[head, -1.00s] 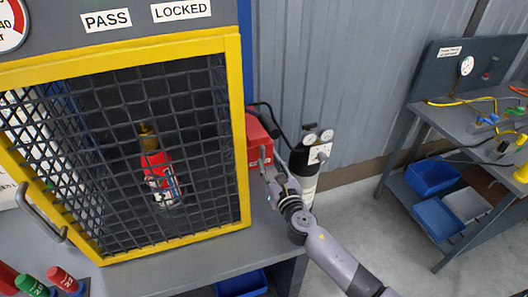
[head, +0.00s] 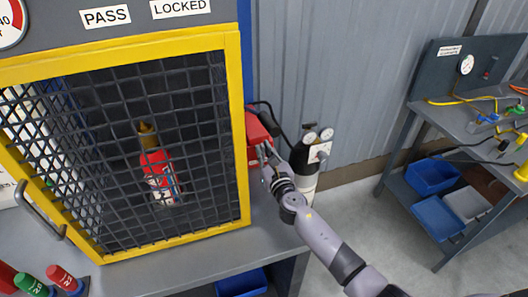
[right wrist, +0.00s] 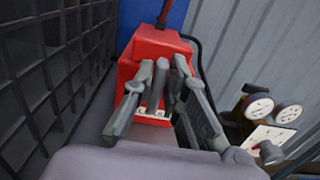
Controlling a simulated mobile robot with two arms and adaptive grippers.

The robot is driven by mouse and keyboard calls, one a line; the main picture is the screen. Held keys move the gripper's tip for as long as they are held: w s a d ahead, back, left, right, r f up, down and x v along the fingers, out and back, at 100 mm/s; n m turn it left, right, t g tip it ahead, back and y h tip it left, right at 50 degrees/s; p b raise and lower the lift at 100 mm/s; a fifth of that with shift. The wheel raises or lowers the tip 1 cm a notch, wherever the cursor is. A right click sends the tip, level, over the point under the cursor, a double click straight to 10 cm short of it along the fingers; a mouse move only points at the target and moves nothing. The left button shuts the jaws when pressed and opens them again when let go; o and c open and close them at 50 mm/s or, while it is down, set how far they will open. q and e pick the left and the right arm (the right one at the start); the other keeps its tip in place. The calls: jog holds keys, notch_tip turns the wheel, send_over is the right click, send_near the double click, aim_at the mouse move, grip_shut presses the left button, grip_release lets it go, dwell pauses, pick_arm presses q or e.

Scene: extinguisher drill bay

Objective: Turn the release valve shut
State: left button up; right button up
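The release valve appears to be the grey lever (right wrist: 161,82) on the red box (right wrist: 158,46) beside the cage; no label on it is readable. The red box also shows in the head view (head: 254,128), fixed at the right side of the yellow-framed cage. My right gripper (head: 266,153) is at the front of this box. In the right wrist view its two fingers (right wrist: 164,68) stand on either side of the lever, with what look like narrow gaps. The gripper hides most of the lever in the head view. My left gripper is in neither view.
The mesh cage (head: 236,140) holding a red extinguisher (head: 158,172) stands close left of my right gripper. A black-and-white cylinder with gauges (head: 308,160) stands just right of it. A grey bench (head: 400,150) with blue bins is farther right, across open floor.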

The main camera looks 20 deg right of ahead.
grip_shut()
jog(key=shift+m, duration=0.3)
jog(key=m+b, duration=0.1)
jog(key=m, duration=0.3)
jog(key=d+m+b, duration=0.1)
jog(key=m, duration=0.4)
jog(key=f+m+b, duration=0.1)
jog(key=m+b, duration=0.1)
jog(key=m, duration=0.2)
jog(key=shift+d+f, duration=0.1)
jog(key=shift+d, duration=0.15)
jog(key=shift+f+m+b, duration=0.15)
jog(key=shift+m+b, duration=0.05)
jog(key=shift+m, duration=0.85)
jog(key=shift+f+m+b, duration=0.1)
jog(key=shift+m+b, duration=0.05)
jog(key=shift+m, duration=0.9)
